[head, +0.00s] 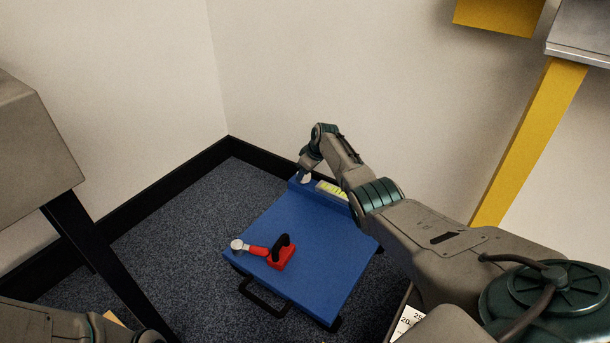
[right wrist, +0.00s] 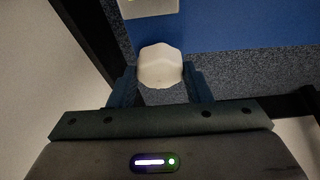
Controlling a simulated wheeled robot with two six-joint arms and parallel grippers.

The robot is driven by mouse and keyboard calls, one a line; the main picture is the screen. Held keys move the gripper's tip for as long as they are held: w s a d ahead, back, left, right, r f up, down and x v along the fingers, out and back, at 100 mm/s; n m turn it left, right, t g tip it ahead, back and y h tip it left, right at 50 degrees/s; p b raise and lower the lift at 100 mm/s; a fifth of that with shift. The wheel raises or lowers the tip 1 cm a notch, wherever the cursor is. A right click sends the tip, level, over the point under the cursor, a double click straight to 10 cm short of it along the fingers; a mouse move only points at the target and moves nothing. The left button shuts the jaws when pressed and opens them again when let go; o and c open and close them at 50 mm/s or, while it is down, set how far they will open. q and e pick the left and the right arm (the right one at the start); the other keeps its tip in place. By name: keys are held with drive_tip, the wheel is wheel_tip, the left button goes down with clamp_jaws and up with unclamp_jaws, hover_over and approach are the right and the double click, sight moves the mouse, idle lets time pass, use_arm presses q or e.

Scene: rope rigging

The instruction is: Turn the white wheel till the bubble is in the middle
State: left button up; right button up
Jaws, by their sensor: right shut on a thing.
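The white wheel (head: 305,178) sits at the far left corner of a blue platform (head: 315,235). In the right wrist view the wheel (right wrist: 161,66) is a faceted white knob between my two blue fingers. My right gripper (head: 304,171) is shut on it, and the fingers also show in the right wrist view (right wrist: 161,84). A yellow-green level vial (head: 330,188) lies beside the wheel, partly hidden by my right arm. The bubble's place is too small to tell. In the right wrist view only the edge of the vial's pale mount (right wrist: 150,9) shows. My left gripper is out of view.
A red toggle clamp (head: 282,258) with a black handle and a silver round end stands near the platform's front left. A black handle bar (head: 262,298) is on the front edge. Black-skirted walls meet behind. A yellow post (head: 528,145) stands at the right.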

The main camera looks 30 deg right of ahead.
drive_tip(key=n+b, duration=0.2)
drive_tip(key=b, duration=0.1)
drive_tip(key=n+g+y+b, duration=0.1)
drive_tip(key=n+b, duration=0.1)
drive_tip(key=b, duration=0.2)
drive_tip(key=n+y+b, duration=0.1)
drive_tip(key=n+b, duration=0.1)
drive_tip(key=b, duration=0.1)
drive_tip(key=shift+w+d+f+n+g, duration=0.2)
drive_tip(key=shift+f+n+g, duration=0.1)
drive_tip(key=shift+n, duration=0.1)
drive_tip(key=shift+r+n+b, duration=0.25)
drive_tip(key=shift+n+b, duration=0.25)
drive_tip(key=shift+b, duration=0.45)
drive_tip(key=o, duration=1)
drive_tip(key=shift+r, duration=0.1)
drive_tip(key=shift+p+v, duration=4.05)
drive_tip(key=shift+v, duration=1.3)
drive_tip(key=shift+w+d, duration=0.1)
drive_tip(key=shift+d, duration=0.05)
